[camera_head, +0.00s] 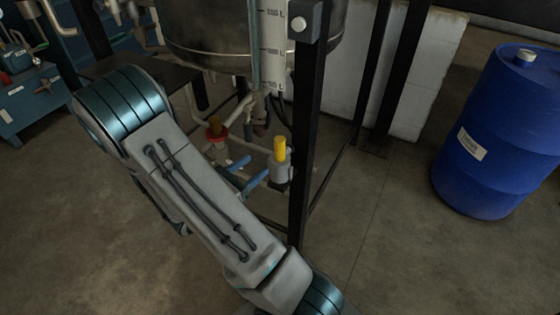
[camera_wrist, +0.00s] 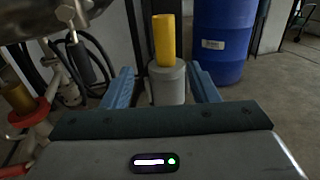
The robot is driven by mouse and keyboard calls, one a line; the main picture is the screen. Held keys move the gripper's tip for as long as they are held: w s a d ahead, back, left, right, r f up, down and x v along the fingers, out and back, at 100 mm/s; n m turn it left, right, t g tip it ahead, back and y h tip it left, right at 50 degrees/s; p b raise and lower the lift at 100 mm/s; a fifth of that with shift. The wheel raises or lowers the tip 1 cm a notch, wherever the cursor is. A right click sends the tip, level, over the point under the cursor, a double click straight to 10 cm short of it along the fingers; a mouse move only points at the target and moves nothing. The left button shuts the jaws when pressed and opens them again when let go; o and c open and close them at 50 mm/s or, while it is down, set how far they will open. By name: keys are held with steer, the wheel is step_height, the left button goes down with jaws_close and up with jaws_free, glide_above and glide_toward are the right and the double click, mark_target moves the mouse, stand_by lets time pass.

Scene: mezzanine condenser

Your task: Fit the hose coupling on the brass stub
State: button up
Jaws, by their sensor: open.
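A grey cylinder with a yellow upper part, seemingly the hose coupling (camera_head: 280,150), stands upright beside a black post in the head view. It also shows in the wrist view (camera_wrist: 164,40), centred ahead of my gripper (camera_wrist: 158,70). My gripper's blue fingers (camera_head: 258,168) are open, one on each side of the grey part in the picture. No contact shows, and I cannot tell how far it lies between the tips. A brass-coloured stub (camera_wrist: 18,97) above a red part is at the wrist view's left. In the head view, the stub (camera_head: 214,122) is under the tank.
The black post (camera_head: 303,130) stands close right of the coupling. The tank (camera_head: 210,35) and its pipes are above and behind. Black hose (camera_wrist: 62,85) hangs at the left in the wrist view. A blue drum (camera_head: 500,130) stands right; the floor before it is clear.

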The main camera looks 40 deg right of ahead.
mark_target(280, 159)
steer(key=shift+w+d, duration=0.2)
steer(key=shift+d, duration=2.95)
steer(key=shift+w+d, duration=0.2)
steer(key=shift+d, duration=2.95)
steer(key=shift+c, duration=0.3)
jaws_close()
